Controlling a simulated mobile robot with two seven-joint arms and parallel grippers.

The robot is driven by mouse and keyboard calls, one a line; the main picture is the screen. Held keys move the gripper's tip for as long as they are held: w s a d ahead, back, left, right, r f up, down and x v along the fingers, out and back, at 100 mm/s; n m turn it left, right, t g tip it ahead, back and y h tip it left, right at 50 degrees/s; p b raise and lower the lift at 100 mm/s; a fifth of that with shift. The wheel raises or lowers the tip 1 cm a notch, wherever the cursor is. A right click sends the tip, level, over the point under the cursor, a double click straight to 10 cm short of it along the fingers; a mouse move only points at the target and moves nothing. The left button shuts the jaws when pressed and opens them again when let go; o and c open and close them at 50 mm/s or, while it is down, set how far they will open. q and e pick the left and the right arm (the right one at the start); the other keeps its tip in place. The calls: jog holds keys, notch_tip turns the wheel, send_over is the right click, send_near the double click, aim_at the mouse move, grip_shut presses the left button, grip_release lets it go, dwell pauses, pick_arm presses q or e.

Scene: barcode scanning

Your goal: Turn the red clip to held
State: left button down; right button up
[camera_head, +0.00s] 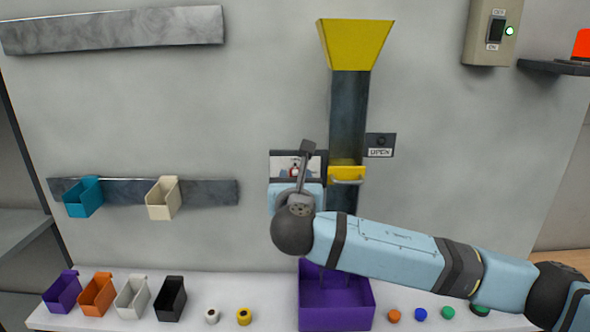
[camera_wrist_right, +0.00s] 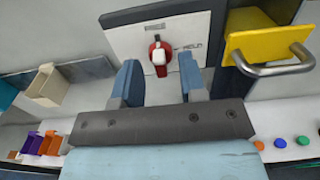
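The red clip (camera_wrist_right: 155,47) sits on a white plate (camera_wrist_right: 118,38) on the wall, with a pale tip pointing down toward the camera. The plate has a "HELD" label (camera_wrist_right: 188,47) to the right of the clip. In the head view the clip (camera_head: 295,169) is small and partly covered by my arm. My right gripper (camera_wrist_right: 159,78) is open in front of the plate. Its two blue fingers lie left and right of the clip in the picture, with visible gaps. Whether the fingertips reach the clip's depth is unclear. My left gripper is not in view.
A purple bin (camera_head: 337,312) stands below. Small bins and coloured caps line the shelf (camera_head: 270,290).

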jog(key=shift+w, duration=0.95)
jog(key=c, duration=0.6)
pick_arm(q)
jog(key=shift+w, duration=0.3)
